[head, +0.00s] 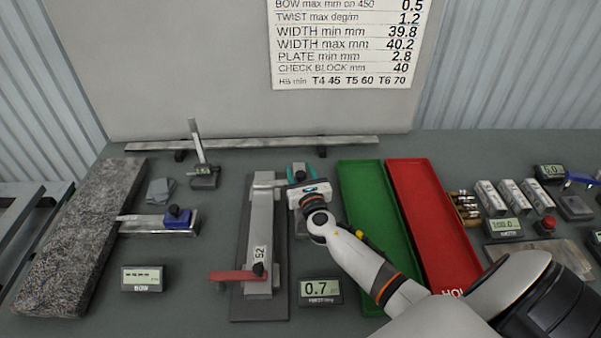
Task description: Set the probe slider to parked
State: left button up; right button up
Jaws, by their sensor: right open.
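The blue block with a dark knob, which looks like the probe slider (178,217), sits near the right end of a short metal rail (150,223) beside the granite slab (85,235). A thin probe tip reaches left to the slab's edge. I see no readable parked mark. My right gripper (301,172) is open, with teal fingertips apart, above the table just right of the long grey fixture. It is well to the right of the slider and apart from it. My left gripper is not in view.
The BOW display (148,278) shows dashes. The grey fixture (260,230) with a red lever (238,275) stands between the slider and my right gripper. A gauge on an upright post (203,170) stands behind the slider. Green (375,205) and red (430,220) trays lie right.

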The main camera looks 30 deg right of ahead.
jog(key=shift+c, duration=1.1)
grip_shut()
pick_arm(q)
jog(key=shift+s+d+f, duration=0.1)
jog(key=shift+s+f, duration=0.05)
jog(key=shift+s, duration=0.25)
